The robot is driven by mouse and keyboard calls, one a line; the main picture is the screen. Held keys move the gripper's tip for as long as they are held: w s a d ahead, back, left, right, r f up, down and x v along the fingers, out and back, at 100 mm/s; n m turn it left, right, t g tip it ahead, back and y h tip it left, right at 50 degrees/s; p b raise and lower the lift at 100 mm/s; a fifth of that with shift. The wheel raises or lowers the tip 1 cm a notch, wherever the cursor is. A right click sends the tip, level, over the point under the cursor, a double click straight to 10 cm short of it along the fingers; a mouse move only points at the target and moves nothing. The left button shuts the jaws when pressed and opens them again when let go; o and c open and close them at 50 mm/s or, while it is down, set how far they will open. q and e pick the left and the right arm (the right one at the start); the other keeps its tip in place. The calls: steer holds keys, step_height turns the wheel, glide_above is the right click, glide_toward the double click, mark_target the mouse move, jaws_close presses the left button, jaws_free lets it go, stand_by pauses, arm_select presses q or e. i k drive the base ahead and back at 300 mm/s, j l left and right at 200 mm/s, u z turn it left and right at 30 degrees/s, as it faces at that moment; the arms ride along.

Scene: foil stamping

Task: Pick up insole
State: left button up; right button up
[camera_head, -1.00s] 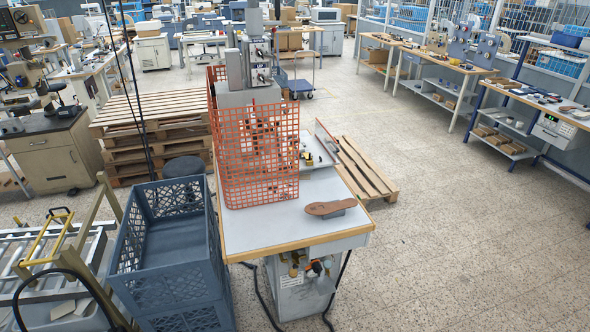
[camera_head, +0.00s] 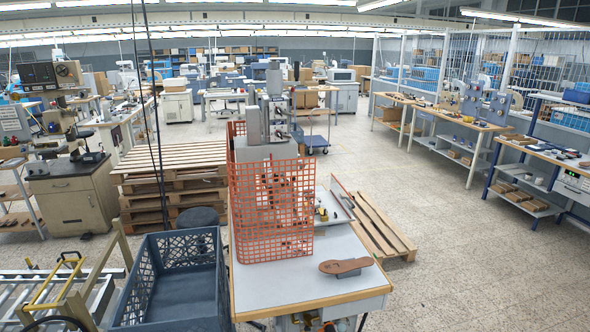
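A brown insole (camera_head: 345,266) lies on a small grey support near the right front corner of the white-topped table (camera_head: 290,286). The table has a wooden edge. The foil stamping machine (camera_head: 268,130) stands on the table behind an orange mesh guard (camera_head: 270,208), to the left of and behind the insole. Neither of my grippers shows in the head view.
A dark blue-grey plastic crate (camera_head: 176,285) stands left of the table, empty as far as I can see. Pallets are stacked (camera_head: 172,180) behind it, and another pallet (camera_head: 380,226) lies right of the table. Open floor (camera_head: 450,270) is to the right. Workbenches line the right side.

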mark_target(333, 267)
steer(key=u, duration=0.4)
steer(key=i+l+u, duration=0.2)
steer(key=u, duration=0.2)
steer(key=i+l+u, duration=0.1)
steer(key=l+u, duration=1.15)
steer(key=l, duration=0.5)
steer(key=l+u, duration=0.1)
steer(key=l, duration=0.4)
steer(key=k+l+u, duration=0.1)
steer(key=l, duration=0.95)
steer(key=k+l+u, duration=0.1)
steer(key=l, duration=0.4)
steer(key=k+l, duration=0.1)
steer(key=l, duration=0.4)
steer(key=l+u, duration=0.1)
steer(key=l, duration=0.4)
steer(key=k+l+u, duration=0.1)
steer(key=l, duration=0.35)
steer(key=k+l, duration=0.05)
